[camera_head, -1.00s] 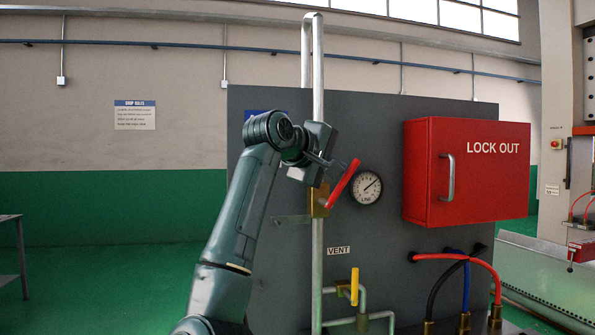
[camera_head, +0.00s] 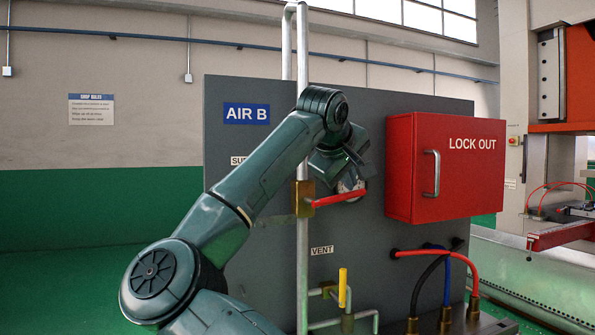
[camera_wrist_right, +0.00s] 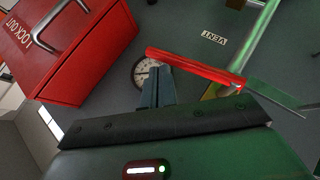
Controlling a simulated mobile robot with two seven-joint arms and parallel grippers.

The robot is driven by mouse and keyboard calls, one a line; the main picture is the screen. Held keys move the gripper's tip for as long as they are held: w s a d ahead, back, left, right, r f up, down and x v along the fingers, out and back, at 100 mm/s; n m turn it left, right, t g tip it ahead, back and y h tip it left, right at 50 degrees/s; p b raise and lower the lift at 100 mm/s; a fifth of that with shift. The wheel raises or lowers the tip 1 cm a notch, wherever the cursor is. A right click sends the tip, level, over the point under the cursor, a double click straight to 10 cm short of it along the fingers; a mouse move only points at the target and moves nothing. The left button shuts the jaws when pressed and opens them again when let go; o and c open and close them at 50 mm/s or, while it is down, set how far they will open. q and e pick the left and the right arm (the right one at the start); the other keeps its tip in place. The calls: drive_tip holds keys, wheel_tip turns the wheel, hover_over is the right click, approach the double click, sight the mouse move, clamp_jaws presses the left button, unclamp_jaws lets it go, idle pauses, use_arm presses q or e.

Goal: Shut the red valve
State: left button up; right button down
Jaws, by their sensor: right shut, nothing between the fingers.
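The red valve lever (camera_head: 338,198) sticks out to the right from a brass valve body (camera_head: 304,196) on the upright steel pipe (camera_head: 302,260). It lies almost level, about square to the pipe, tipped slightly up at its free end. My right gripper (camera_head: 358,181) is just above the lever's outer end, its fingers shut and empty. In the right wrist view the closed fingers (camera_wrist_right: 156,75) point at the red lever (camera_wrist_right: 195,67) near its free end. They appear to touch it or nearly so; I cannot tell which. My left gripper is not in view.
A red LOCK OUT box (camera_head: 452,170) stands close to the right of the gripper. The gauge (camera_head: 349,188) is partly hidden behind my gripper. Below are a yellow VENT lever (camera_head: 343,287) and several coloured hoses (camera_head: 440,260).

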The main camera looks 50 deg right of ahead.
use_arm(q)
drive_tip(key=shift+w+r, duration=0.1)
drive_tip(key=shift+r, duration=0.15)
use_arm(e)
drive_tip(key=shift+s+d+f+y, duration=0.15)
drive_tip(key=shift+d+f+y, duration=0.15)
drive_tip(key=shift+f+y, duration=0.3)
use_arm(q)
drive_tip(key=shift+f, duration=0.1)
use_arm(e)
drive_tip(key=shift+r, duration=0.1)
